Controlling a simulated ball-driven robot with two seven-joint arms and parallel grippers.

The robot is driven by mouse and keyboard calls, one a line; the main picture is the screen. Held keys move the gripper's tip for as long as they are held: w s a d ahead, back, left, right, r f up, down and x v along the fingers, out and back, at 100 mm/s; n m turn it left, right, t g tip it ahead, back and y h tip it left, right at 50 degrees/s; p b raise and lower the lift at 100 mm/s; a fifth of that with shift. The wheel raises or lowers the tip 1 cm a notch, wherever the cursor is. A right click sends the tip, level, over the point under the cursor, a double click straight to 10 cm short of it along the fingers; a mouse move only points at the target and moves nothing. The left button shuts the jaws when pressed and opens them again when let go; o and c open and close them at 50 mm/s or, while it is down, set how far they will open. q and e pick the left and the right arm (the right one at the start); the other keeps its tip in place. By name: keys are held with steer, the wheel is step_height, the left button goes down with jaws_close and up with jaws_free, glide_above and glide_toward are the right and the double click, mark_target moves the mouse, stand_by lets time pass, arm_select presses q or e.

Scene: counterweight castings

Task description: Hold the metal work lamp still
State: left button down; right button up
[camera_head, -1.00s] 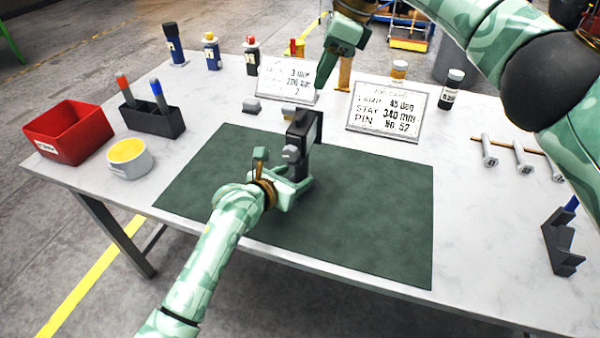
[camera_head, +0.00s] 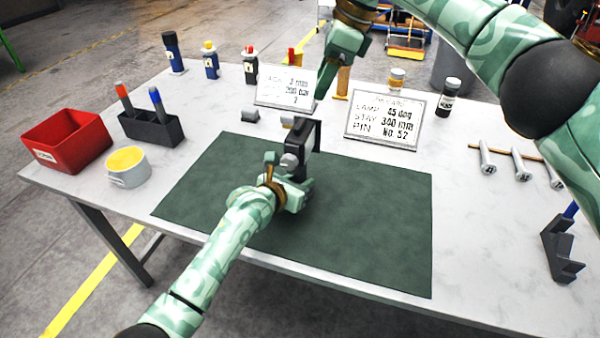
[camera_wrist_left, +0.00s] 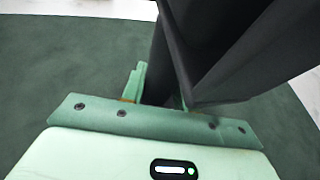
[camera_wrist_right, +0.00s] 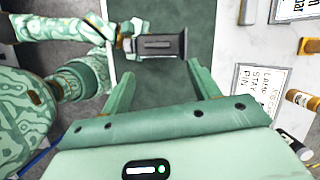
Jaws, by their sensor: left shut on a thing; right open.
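The metal work lamp (camera_head: 301,163) is a dark, upright, blocky thing with a grey knob on its near side. It stands on the green mat (camera_head: 370,205). My left gripper (camera_head: 288,188) is shut on its lower part. In the left wrist view the lamp (camera_wrist_left: 215,50) rises dark and close from between the fingers (camera_wrist_left: 160,90), hiding part of them. My right gripper (camera_head: 322,82) is open and empty above the table, behind the lamp. In the right wrist view the lamp (camera_wrist_right: 160,45) shows beyond its open fingers (camera_wrist_right: 160,78), apart from them.
Two printed cards, one left (camera_head: 284,88) and one right (camera_head: 384,128), stand behind the mat. A red bin (camera_head: 68,140), a yellow-filled cup (camera_head: 128,168) and a pen holder (camera_head: 150,128) are at left. Pins (camera_head: 521,164) and a dark bracket (camera_head: 560,248) lie at right. The mat's right half is clear.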

mark_target(302, 123)
steer(key=a+f, duration=0.1)
steer(key=f, duration=0.2)
steer(key=a+f+m, duration=0.1)
steer(key=f, duration=0.2)
steer(key=a+f+m, duration=0.1)
steer(key=f, duration=0.2)
steer(key=shift+w+a+f+t, duration=0.1)
steer(key=shift+a+t, duration=0.2)
steer(key=c, duration=1)
